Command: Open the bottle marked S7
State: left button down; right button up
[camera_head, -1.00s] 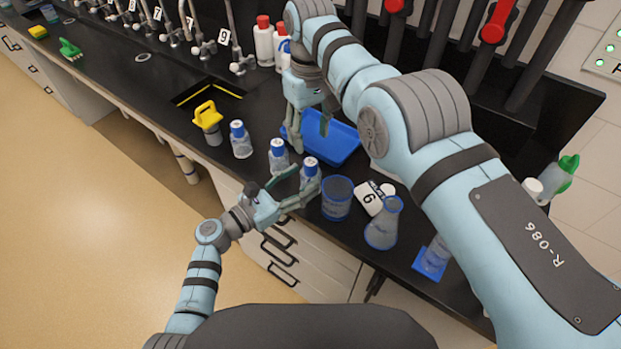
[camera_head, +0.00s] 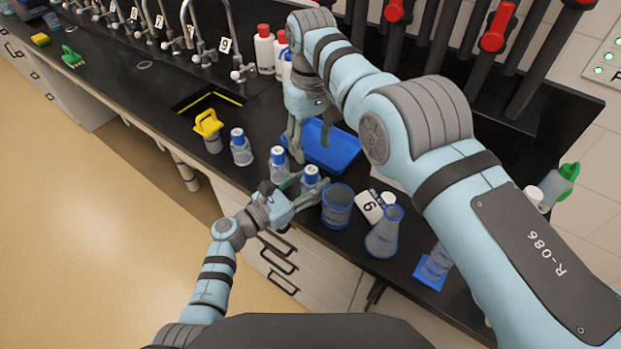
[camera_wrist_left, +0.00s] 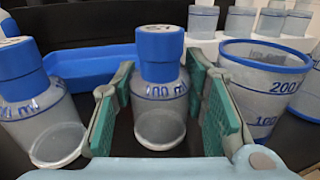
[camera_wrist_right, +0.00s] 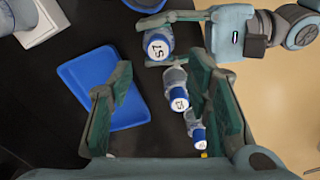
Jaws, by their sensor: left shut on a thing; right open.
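Three clear bottles with blue caps stand in a row on the black counter. The nearest bottle (camera_head: 310,177) is between the fingers of my left gripper (camera_head: 309,189), which is shut on it. This bottle stands upright in the left wrist view (camera_wrist_left: 160,97). The middle bottle (camera_head: 279,163) and the far bottle (camera_head: 240,148) stand free. The caps carry small marks in the right wrist view; the held bottle's cap (camera_wrist_right: 158,46) seems to read S7, but I cannot be sure. My right gripper (camera_wrist_right: 160,78) is open and empty, pointing down above the counter near the blue tray.
A blue tray (camera_head: 343,151) lies behind the bottles. A yellow-topped container (camera_head: 208,128) is at left, by the sink. Taps line the back.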

aim_at(312, 170)
jog(key=shift+a+f+m, duration=0.1)
jog(key=shift+f+m, duration=0.3)
jog(key=shift+m, duration=0.1)
jog(key=m, duration=0.7)
pick_arm(q)
jog(key=shift+f, duration=0.1)
pick_arm(e)
jog(key=m, duration=0.4)
jog(key=shift+r, duration=0.1)
jog(key=m, duration=0.4)
jog(key=shift+w+r+m, duration=0.15)
jog(key=shift+m, duration=0.25)
jog(key=m, duration=0.4)
jog(key=shift+r+m, duration=0.2)
jog(key=shift+m, duration=0.2)
jog(key=m, duration=0.3)
jog(key=shift+r+m, duration=0.15)
jog(key=shift+m, duration=0.25)
jog(key=m, duration=0.4)
jog(key=shift+m, duration=0.9)
jog(key=f, duration=0.8)
jog(key=shift+d, duration=0.2)
jog(key=shift+c, duration=0.4)
